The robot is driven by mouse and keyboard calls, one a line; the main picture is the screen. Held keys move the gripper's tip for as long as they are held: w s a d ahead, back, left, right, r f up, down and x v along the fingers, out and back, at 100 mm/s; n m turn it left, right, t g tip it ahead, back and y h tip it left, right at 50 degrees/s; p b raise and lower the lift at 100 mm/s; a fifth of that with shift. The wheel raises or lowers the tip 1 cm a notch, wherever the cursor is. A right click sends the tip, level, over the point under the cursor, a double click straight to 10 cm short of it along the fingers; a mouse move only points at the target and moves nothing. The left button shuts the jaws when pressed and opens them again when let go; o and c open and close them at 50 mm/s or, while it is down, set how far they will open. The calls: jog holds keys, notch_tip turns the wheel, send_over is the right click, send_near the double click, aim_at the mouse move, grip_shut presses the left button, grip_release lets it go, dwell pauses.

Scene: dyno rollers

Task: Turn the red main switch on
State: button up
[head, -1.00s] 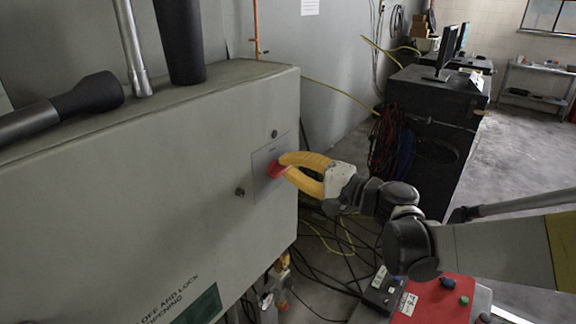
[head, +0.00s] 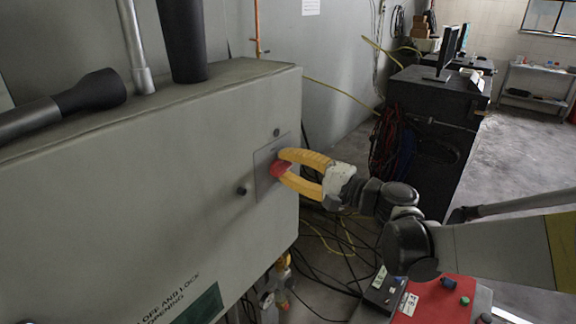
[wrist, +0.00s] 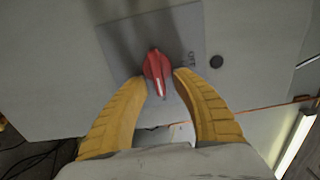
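The red main switch (head: 279,168) sits on a grey plate (head: 262,184) near the right end of the cabinet front. In the wrist view the switch (wrist: 157,68) has a white mark pointing down the picture, toward my gripper's palm. Lettering shows on the plate, right of the switch in the wrist view, too small to read surely.
A small dark knob (head: 242,191) sticks out beside the plate. Cables (head: 325,260) hang and lie below my arm. A red box (head: 440,300) stands at lower right.

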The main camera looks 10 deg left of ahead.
jog(key=shift+w+d, duration=0.1)
jog(key=shift+d, duration=0.55)
jog(key=v, duration=1.1)
jog(key=shift+s, duration=0.25)
jog(key=shift+a+f, duration=0.1)
